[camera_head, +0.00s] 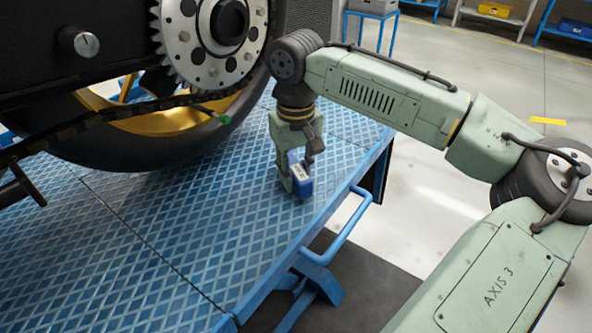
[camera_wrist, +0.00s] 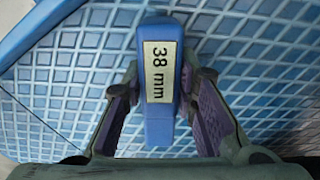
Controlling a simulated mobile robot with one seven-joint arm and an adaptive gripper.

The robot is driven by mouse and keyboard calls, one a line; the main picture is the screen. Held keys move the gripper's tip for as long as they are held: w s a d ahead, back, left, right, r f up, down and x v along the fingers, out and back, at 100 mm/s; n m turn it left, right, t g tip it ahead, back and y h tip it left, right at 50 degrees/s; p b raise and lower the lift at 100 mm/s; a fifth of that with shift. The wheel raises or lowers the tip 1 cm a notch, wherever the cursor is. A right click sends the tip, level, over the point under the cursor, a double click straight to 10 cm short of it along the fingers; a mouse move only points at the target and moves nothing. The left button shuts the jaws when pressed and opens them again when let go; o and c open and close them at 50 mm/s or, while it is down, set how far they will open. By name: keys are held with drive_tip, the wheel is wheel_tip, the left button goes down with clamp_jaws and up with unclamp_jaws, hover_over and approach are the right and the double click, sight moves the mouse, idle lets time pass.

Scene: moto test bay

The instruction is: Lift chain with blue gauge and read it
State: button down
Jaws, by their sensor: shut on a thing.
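The blue gauge (camera_wrist: 154,128) is a block with a pale label reading "38 mm" in the wrist view. My gripper (camera_wrist: 158,92) is shut on it, with a finger on each side. In the head view the gauge (camera_head: 301,187) is held by my gripper (camera_head: 295,170) low over the blue platform, near its right edge. I cannot tell whether it touches the platform. The chain (camera_head: 100,122) runs along the left from the toothed sprocket (camera_head: 212,38) of the motorcycle. The gauge is apart from the chain.
The motorcycle's rear wheel (camera_head: 165,120) stands on the blue patterned platform (camera_head: 180,225). A small green piece (camera_head: 212,114) sticks out by the chain. A blue rail (camera_head: 335,235) runs along the platform's right edge. The platform's front middle is clear.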

drive_tip(key=shift+f, duration=0.5)
drive_tip(key=c, duration=1.2)
unclamp_jaws()
